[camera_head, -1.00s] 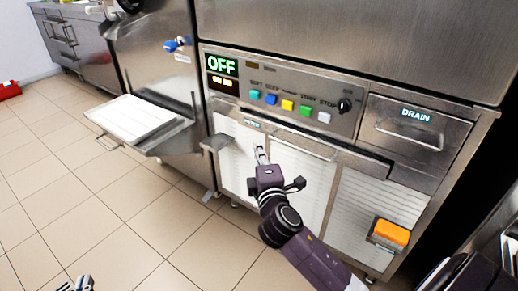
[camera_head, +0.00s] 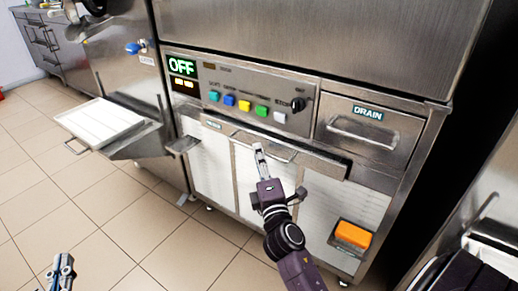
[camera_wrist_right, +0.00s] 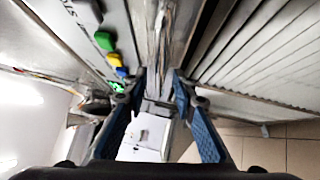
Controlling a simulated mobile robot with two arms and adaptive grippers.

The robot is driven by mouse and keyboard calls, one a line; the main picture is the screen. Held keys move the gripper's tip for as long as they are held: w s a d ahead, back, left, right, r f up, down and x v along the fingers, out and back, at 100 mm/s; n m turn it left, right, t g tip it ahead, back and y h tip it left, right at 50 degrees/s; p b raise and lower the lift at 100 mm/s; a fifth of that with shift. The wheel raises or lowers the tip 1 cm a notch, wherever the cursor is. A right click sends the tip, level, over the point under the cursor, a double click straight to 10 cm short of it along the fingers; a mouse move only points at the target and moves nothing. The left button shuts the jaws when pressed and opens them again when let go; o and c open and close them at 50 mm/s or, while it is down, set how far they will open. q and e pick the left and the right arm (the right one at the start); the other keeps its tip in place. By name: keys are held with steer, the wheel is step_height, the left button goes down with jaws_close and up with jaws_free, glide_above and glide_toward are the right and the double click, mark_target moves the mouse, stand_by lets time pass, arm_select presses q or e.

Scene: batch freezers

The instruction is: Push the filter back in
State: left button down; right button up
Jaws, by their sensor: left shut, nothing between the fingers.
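The filter (camera_head: 318,163) is a long metal drawer front with a bar handle (camera_head: 268,149) and a small label. It sits below the button panel of the freezer and stands out from the front. My right gripper (camera_head: 257,150) is in front of it, close to the handle; whether they touch is unclear. In the right wrist view its blue fingers (camera_wrist_right: 158,85) are apart, with a metal edge (camera_wrist_right: 158,45) beyond and between the tips. My left gripper (camera_head: 65,262) is shut and empty, low at the left over the floor, far from the filter.
A drain drawer (camera_head: 366,128) is to the right of the button panel (camera_head: 240,97). An orange block (camera_head: 353,235) sits on the lower right front. A white tray shelf (camera_head: 100,122) juts out at the left. The tiled floor (camera_head: 130,220) is clear.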

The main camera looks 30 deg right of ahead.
steer(key=shift+x, duration=1.6)
steer(key=shift+w+a+f, duration=0.1)
steer(key=shift+a, duration=0.2)
steer(key=shift+c, duration=0.2)
jaws_close()
